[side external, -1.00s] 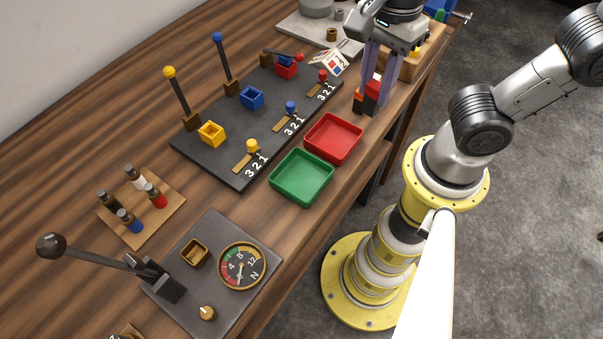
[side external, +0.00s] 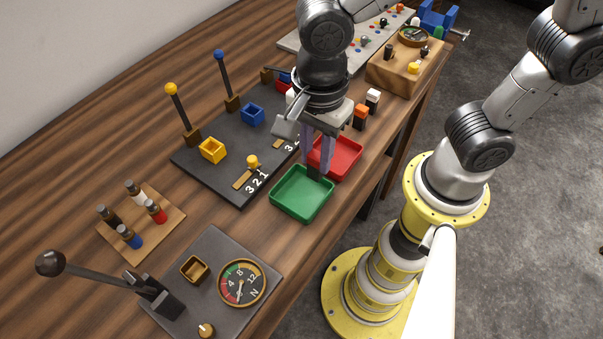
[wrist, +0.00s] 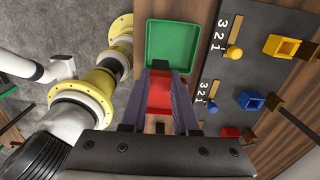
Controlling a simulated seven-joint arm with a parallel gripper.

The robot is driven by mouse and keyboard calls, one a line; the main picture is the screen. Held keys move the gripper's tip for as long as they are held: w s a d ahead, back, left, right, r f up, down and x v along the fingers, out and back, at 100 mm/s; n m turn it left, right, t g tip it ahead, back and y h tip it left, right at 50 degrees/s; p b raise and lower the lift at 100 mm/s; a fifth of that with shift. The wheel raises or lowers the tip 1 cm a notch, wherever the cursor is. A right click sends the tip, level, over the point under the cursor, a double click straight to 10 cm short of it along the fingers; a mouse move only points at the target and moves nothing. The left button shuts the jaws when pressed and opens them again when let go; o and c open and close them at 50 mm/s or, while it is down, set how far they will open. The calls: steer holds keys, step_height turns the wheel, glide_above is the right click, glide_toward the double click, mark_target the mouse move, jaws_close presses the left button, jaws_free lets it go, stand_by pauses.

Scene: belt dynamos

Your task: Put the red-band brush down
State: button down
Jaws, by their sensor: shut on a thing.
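My gripper (side external: 318,160) is shut on a dark block, the brush (side external: 315,173), whose dark lower end shows below the fingertips. I cannot make out its red band; the fingers cover its upper part. The brush is near the back right corner of the green tray (side external: 290,207), beside the red tray (side external: 352,165); I cannot tell its exact height. In the wrist view the brush (wrist: 160,64) shows between the fingertips, at the near edge of the green tray (wrist: 150,40). Both trays look empty where visible.
Two upright dark blocks, one with an orange top (side external: 361,113) and one with a white top (side external: 373,97), stand behind the red tray. The dark board (side external: 190,160) with coloured cups and levers lies to the left. The gauge panel (side external: 225,245) is in front.

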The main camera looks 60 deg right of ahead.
steer(key=shift+w+a+f, duration=0.3)
steer(key=shift+w+f, duration=0.05)
steer(key=shift+f, duration=0.2)
steer(key=shift+w+a+f, duration=0.25)
steer(key=shift+w+f, duration=0.05)
steer(key=shift+f, duration=0.2)
steer(key=shift+w+a+f, duration=0.1)
steer(key=shift+f, duration=0.85)
steer(key=shift+w+a+f, duration=0.1)
steer(key=shift+f, duration=0.8)
steer(key=shift+f, duration=0.2)
steer(key=c, duration=0.7)
jaws_free()
steer(key=shift+o, duration=0.2)
steer(key=shift+r, duration=0.15)
